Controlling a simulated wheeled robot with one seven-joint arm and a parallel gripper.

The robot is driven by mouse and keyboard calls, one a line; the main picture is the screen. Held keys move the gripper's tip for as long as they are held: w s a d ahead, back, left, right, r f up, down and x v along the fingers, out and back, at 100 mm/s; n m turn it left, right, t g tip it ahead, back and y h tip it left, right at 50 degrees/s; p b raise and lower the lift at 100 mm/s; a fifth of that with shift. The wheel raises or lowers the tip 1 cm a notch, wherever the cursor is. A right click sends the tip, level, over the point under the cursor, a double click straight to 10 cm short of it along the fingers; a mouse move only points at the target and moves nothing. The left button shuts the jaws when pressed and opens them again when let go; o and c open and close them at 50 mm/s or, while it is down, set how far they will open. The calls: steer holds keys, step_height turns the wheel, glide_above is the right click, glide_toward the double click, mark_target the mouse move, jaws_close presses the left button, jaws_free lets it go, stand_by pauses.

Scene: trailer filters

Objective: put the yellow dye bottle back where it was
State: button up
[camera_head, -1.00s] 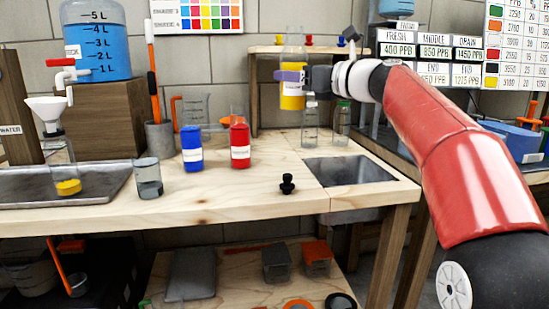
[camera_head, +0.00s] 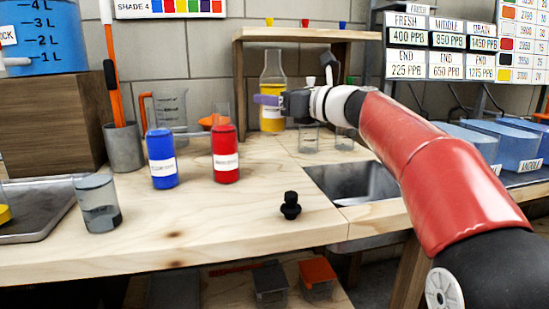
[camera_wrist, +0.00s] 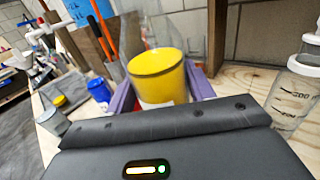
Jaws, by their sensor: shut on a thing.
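The yellow dye bottle (camera_head: 271,121) is a clear flask with yellow in its lower part and a white label.
Blue (camera_head: 161,160) and red (camera_head: 225,155) bottles stand to the front left, with a black stopper (camera_head: 290,206) at front. The shelf (camera_head: 300,34) rises behind. Worktop between is clear.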

step_height(320, 180, down, 11)
steer(key=b, duration=0.3)
steer(key=shift+r, duration=0.2)
steer(key=shift+f, duration=0.15)
steer(key=o, duration=1.2)
steer(key=shift+r, duration=0.25)
steer(key=v, duration=1.2)
steer(key=shift+f, duration=0.1)
